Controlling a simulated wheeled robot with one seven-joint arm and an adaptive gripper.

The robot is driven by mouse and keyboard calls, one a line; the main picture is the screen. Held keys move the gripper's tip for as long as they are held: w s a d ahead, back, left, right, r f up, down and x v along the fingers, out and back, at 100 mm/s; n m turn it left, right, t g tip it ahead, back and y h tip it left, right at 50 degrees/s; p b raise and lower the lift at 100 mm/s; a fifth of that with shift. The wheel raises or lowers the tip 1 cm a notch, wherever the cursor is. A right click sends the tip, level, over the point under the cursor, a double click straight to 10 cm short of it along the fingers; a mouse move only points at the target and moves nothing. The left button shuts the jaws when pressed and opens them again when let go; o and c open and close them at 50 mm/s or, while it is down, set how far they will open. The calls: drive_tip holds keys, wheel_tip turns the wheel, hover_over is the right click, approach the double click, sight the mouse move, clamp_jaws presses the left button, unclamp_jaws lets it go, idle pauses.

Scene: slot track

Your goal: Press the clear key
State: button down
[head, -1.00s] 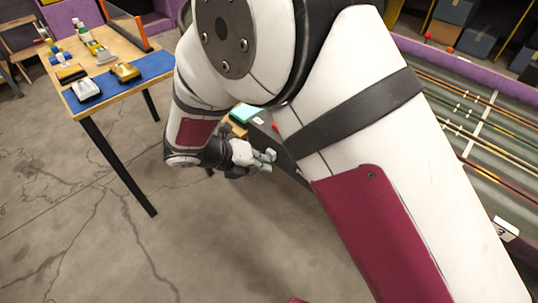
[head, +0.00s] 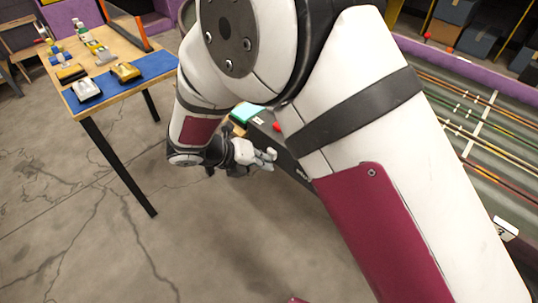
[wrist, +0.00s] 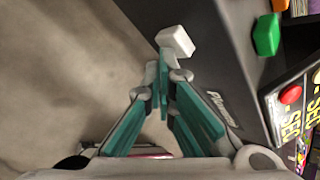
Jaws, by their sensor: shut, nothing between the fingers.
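My gripper (head: 268,158) is beside the dark console (head: 290,160) in the head view, behind my large arm links. In the wrist view, my gripper (wrist: 164,75) has its teal fingers together and holds nothing. A white block-shaped key (wrist: 176,42) is just beyond the fingertips, at the console's edge. I cannot tell whether the fingertips touch it. A green key (wrist: 266,34) and an orange key (wrist: 280,5) are on the dark console to the right. No label reading clear is legible, so I cannot tell which key it is.
A red button (wrist: 290,94) sits on a lettered panel at the right in the wrist view. A wooden table (head: 140,62) with a blue mat and small items stands at the left. The striped slot track (head: 480,120) is at the right. The floor between is bare.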

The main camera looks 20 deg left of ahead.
drive_tip(key=shift+s+a, duration=0.3)
drive_tip(key=shift+s, duration=0.5)
drive_tip(key=shift+s, duration=0.1)
drive_tip(key=s, duration=0.1)
drive_tip(key=s+a+p, duration=0.1)
drive_tip(key=s, duration=0.1)
drive_tip(key=s+a, duration=0.1)
drive_tip(key=shift+s, duration=0.25)
idle(0.6)
